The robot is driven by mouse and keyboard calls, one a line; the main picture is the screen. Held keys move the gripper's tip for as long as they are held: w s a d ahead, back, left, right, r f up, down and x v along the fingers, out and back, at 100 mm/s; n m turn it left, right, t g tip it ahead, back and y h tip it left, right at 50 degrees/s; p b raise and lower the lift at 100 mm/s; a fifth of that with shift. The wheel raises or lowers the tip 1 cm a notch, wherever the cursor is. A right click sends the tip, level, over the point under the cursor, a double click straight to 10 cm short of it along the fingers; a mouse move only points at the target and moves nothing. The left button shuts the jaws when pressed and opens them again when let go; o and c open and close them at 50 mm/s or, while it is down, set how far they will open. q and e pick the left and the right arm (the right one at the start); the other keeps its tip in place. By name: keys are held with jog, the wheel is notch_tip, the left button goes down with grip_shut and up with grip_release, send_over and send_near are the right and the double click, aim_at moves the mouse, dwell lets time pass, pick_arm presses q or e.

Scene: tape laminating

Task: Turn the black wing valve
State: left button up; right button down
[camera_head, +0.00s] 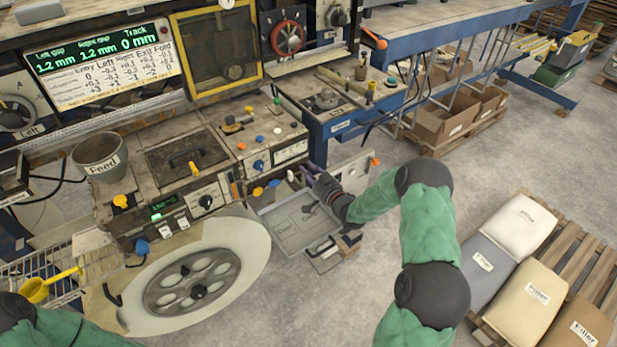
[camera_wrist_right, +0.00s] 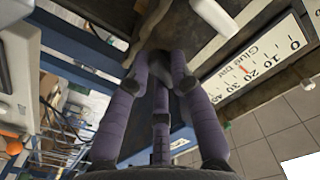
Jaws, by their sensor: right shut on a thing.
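My right gripper (camera_head: 316,178) is at the right end of the machine's front panel, above a grey tray. In the right wrist view, its purple fingers (camera_wrist_right: 160,76) are closed around a dark part, which looks like the black wing valve (camera_wrist_right: 157,54). The fingers cover most of this part, so its turn angle cannot be read. In the head view the valve is hidden behind the gripper. My left gripper is out of view; only a bit of my left sleeve shows at the bottom left.
A white scale marked "Glue Bar" (camera_wrist_right: 258,65) is right of the fingers in the wrist view. The grey tray (camera_head: 290,240) lies below the gripper. A large roll (camera_head: 245,262) stands at the front. Filler sacks (camera_head: 527,293) lie on a pallet at right; floor between is clear.

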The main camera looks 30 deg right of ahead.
jog(key=shift+f+n+b, duration=0.15)
jog(key=shift+n+b, duration=1.7)
jog(key=shift+n, duration=0.35)
jog(key=c, duration=1.1)
grip_release()
jog(key=shift+c, duration=0.2)
jog(key=shift+s, duration=0.1)
jog(key=s+d, duration=0.1)
jog(key=s, duration=1)
jog(key=shift+s, duration=0.4)
